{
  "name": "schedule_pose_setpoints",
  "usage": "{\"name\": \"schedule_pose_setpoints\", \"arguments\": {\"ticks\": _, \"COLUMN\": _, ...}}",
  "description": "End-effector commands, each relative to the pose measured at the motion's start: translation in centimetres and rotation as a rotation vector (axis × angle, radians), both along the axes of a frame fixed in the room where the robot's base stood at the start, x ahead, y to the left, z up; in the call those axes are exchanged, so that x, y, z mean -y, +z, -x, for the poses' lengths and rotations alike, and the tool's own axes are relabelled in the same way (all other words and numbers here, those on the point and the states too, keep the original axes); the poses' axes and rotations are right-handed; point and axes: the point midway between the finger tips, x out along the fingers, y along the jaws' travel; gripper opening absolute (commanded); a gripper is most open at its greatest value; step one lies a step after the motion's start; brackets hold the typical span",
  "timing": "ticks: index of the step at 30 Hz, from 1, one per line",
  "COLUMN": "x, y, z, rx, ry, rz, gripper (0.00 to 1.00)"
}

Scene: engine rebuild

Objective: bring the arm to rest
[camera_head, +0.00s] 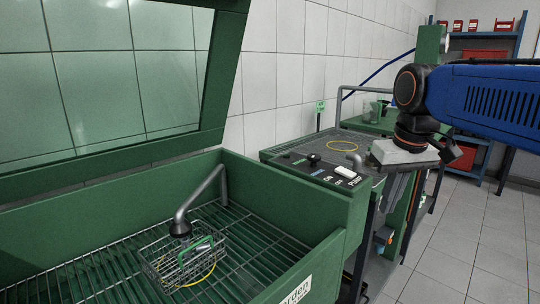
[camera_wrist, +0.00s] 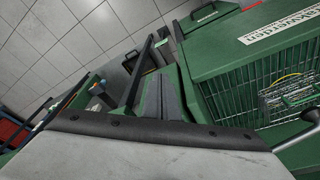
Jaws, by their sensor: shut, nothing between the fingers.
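My arm, with a blue link, reaches in from the right in the head view. My gripper (camera_head: 391,204) hangs below its pale mount, to the right of the washer's control panel, over the gap beside the green cabinet. In the wrist view my gripper (camera_wrist: 158,80) shows as two grey fingers lying together, with nothing between them. It touches nothing that I can make out.
An open green parts washer (camera_head: 345,205) stands at left with its glass lid (camera_head: 125,75) raised. A wire basket (camera_head: 165,262) sits on its grate. A blue shelf (camera_head: 517,45) stands behind. Tiled floor (camera_head: 470,245) at right is clear.

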Motion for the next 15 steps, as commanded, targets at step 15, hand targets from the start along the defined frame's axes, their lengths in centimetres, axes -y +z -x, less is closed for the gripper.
{"name": "schedule_pose_setpoints", "arguments": {"ticks": 15, "x": 2.0, "y": -12.0, "z": 10.6, "rx": 0.148, "ry": -0.092, "rz": -0.019, "gripper": 0.0}}
